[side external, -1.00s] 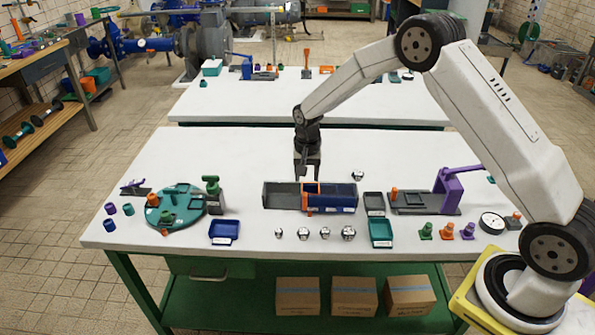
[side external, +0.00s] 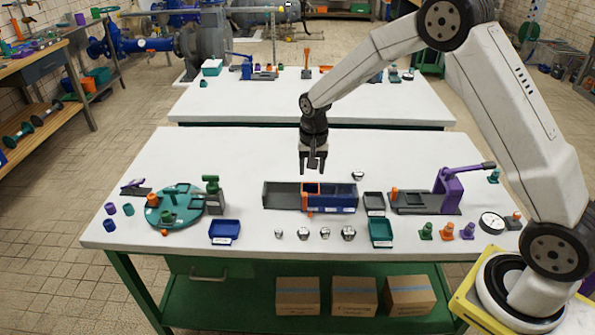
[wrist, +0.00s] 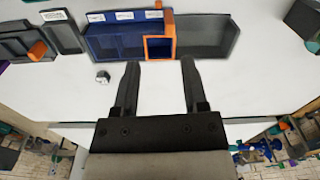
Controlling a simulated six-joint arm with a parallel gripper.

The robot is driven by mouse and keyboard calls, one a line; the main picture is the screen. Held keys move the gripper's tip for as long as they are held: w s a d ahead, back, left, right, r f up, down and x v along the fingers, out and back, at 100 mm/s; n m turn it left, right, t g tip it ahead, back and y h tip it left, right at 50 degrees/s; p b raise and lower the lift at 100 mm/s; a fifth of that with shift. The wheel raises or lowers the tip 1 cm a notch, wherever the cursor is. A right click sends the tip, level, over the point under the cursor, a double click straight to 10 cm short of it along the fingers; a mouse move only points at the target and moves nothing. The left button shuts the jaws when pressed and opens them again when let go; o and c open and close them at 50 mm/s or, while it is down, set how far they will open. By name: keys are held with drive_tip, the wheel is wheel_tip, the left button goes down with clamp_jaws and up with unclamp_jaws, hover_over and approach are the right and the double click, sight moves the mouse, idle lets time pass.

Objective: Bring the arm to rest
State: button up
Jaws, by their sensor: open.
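My gripper (side external: 313,165) hangs pointing down above the white table, behind the blue and grey sorting box (side external: 330,197). In the wrist view my gripper (wrist: 159,72) has its two dark fingers spread apart with nothing between them. The box (wrist: 118,40) lies beyond the fingertips, with an orange frame (wrist: 159,40) around one compartment. The gripper is apart from the box and touches nothing that I can see.
A metal nut-like piece (side external: 358,176) lies behind the box, and several more stand in front of it. A teal turntable (side external: 172,208) is at left. A purple lever press (side external: 447,190) is at right. The table behind the box is largely clear.

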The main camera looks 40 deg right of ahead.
drive_tip(key=s+a+r+n, duration=0.1)
drive_tip(key=s+n, duration=0.1)
drive_tip(key=s, duration=0.5)
drive_tip(key=s+a+r+n+t, duration=0.1)
drive_tip(key=s+r+n, duration=0.1)
drive_tip(key=s, duration=0.5)
drive_tip(key=s+a+r+n+t, duration=0.1)
drive_tip(key=s+r+n, duration=0.1)
drive_tip(key=s, duration=0.5)
drive_tip(key=shift+s+a+n, duration=0.25)
drive_tip(key=shift+s+n, duration=0.05)
drive_tip(key=shift+n, duration=0.6)
